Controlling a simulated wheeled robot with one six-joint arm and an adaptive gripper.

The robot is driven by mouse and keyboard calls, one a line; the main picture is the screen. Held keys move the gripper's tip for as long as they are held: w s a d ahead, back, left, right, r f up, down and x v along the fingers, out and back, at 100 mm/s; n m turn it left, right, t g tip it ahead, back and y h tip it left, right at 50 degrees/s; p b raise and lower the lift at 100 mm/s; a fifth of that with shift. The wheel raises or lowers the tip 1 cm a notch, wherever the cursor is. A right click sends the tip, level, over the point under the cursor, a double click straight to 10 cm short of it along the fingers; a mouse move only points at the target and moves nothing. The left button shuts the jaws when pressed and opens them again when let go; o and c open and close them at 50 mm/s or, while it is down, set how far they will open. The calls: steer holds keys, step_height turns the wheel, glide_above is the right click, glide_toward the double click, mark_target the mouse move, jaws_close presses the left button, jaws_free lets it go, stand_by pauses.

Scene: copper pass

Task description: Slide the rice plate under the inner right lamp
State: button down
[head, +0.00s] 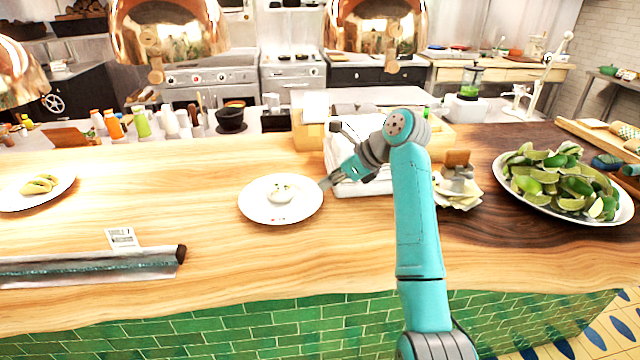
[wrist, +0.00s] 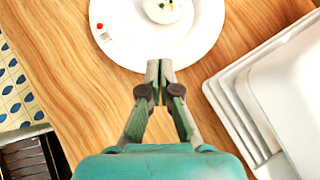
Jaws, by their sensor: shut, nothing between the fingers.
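The rice plate (head: 255,207) is a round white plate with a small white mound of rice (head: 282,191) topped with green bits, on the wooden counter left of my arm. In the wrist view the plate (wrist: 205,40) fills the top centre, with the rice (wrist: 163,10) cut off by the upper edge. My gripper (head: 326,184) is at the plate's right rim. Its shut, empty fingertips (wrist: 159,66) overlap the rim in the wrist view; I cannot tell whether they touch. Copper lamps hang above: one at upper left centre (head: 172,30), one right of centre (head: 375,25).
A third copper lamp (head: 18,78) is at the far left. White stacked trays (head: 345,160) stand close right of the plate, also in the wrist view (wrist: 245,105). A lime platter (head: 560,212) sits at right. A dark-ended roll (head: 90,267) lies front left. Counter between plates is clear.

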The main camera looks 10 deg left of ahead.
mark_target(297, 202)
steer(key=x, duration=0.9)
steer(key=shift+s, duration=0.1)
